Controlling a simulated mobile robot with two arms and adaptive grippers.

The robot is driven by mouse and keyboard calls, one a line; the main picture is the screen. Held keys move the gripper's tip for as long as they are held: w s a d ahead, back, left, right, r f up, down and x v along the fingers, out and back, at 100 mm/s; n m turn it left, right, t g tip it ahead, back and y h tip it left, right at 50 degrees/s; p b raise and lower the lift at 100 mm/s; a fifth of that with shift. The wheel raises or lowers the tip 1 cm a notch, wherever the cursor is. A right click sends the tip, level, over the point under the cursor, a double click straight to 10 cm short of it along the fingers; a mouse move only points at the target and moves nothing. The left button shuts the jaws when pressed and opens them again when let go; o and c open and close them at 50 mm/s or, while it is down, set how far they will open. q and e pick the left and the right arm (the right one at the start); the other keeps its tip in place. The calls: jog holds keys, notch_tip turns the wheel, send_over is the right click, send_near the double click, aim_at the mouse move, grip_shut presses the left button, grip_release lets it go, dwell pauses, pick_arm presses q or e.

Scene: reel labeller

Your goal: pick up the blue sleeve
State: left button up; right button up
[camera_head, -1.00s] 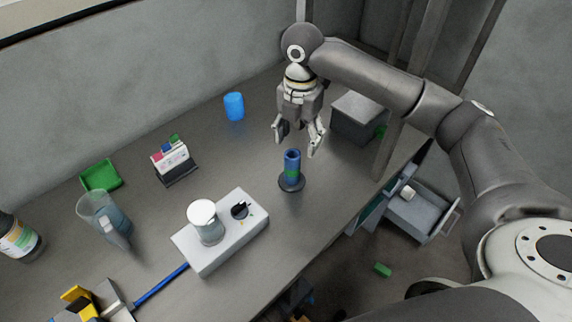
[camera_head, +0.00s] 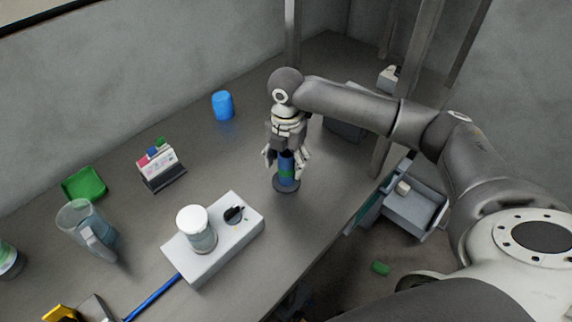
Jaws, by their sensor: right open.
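The blue sleeve (camera_head: 286,168), a tube with a green band, stands upright on a dark round base (camera_head: 286,186) near the middle of the bench. My right gripper (camera_head: 285,158) points down over it, open, with one finger on each side of the tube. The gripper hides the sleeve's top. I cannot tell whether the fingers touch it. My left gripper is not in view.
A blue cup (camera_head: 222,105) stands further back. A white box (camera_head: 205,258) with a white-lidded jar (camera_head: 197,229) is at the front left. A clear jug (camera_head: 78,220), a green tray (camera_head: 84,184) and a card holder (camera_head: 162,171) are further left. A grey box (camera_head: 345,127) stands behind my right arm.

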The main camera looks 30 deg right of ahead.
jog(key=shift+f, duration=1.5)
jog(key=shift+c, duration=0.5)
jog(key=c, duration=1.1)
notch_tip(320, 180, up, 10)
jog(key=shift+b, duration=0.55)
notch_tip(320, 180, up, 7)
jog(key=p, duration=0.9)
